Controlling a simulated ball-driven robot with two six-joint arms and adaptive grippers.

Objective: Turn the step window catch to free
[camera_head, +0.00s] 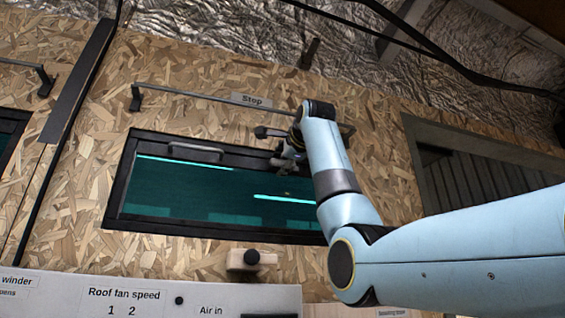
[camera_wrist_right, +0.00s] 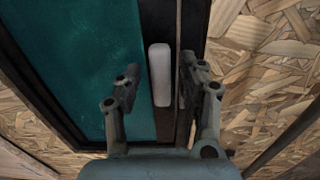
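The step window (camera_head: 200,190) is a teal pane in a black frame, set in a chipboard wall under a label (camera_head: 254,100) that seems to read "Step" or "Stop". My right gripper (camera_head: 283,152) is at the frame's upper edge, right of centre. In the right wrist view a pale grey, rounded bar, apparently the catch (camera_wrist_right: 160,75), lies lengthwise along the dark frame. The open fingers of my right gripper (camera_wrist_right: 159,72) stand either side of it, the right one closer. Contact cannot be told. In the head view the gripper hides this spot. My left gripper is out of view.
A grey pull handle (camera_head: 195,147) sits on the frame left of the gripper. A long rail (camera_head: 220,96) runs above the window. A dark louvred recess (camera_head: 470,180) lies right.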

